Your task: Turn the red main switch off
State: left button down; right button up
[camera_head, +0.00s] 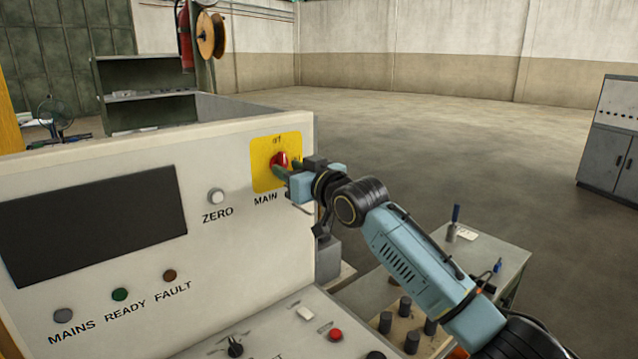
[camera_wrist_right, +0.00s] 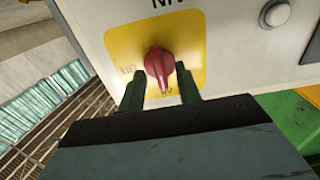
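The red main switch (camera_head: 279,159) is a rotary knob on a yellow plate (camera_head: 263,180) on the pale console front. In the head view the plate is marked "off" above the knob. My right gripper (camera_head: 286,172) is at the knob, coming from the right and partly covering the plate. In the right wrist view the red knob (camera_wrist_right: 158,62) lies between the two dark green fingers, which are apart. Its narrow lower end lies towards the label at the plate's lower edge. I cannot tell whether the fingers touch it. My left gripper is not in view.
A white ZERO button (camera_head: 216,196) and a dark screen (camera_head: 92,225) are left of the switch. The lower desk has a red button (camera_head: 335,335) and a black knob (camera_head: 235,346). A small table (camera_head: 490,262) stands at the right. The floor behind is open.

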jog(key=b+v, duration=0.1)
jog(key=v, duration=1)
jog(key=shift+s+d, duration=0.2)
jog(key=shift+s, duration=0.05)
